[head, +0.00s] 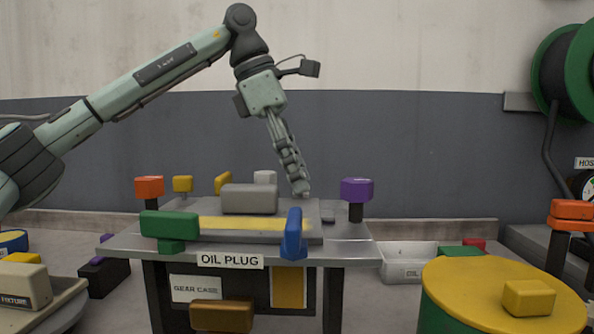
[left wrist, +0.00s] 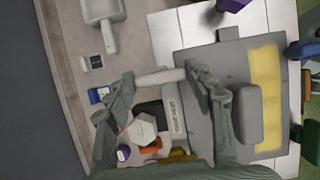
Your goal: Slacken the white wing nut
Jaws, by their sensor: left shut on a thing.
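The white wing nut (left wrist: 160,77) shows in the left wrist view as a pale bar between my fingertips. In the head view only a small pale bit of it (head: 305,194) shows, at the back right of the grey gear case top. My left gripper (head: 301,188) reaches down from above and is shut on it. In the left wrist view the left gripper's fingers (left wrist: 161,80) are at the two ends of the bar. Whatever is under the nut is hidden. My right gripper is in neither view.
Close around stand a white knob (head: 265,177), a grey block (head: 249,198), a purple knob (head: 356,189) and a blue handle (head: 294,235). Orange (head: 149,186) and green (head: 169,224) handles are at the left. A white tray (head: 408,262) lies beyond the table's right side.

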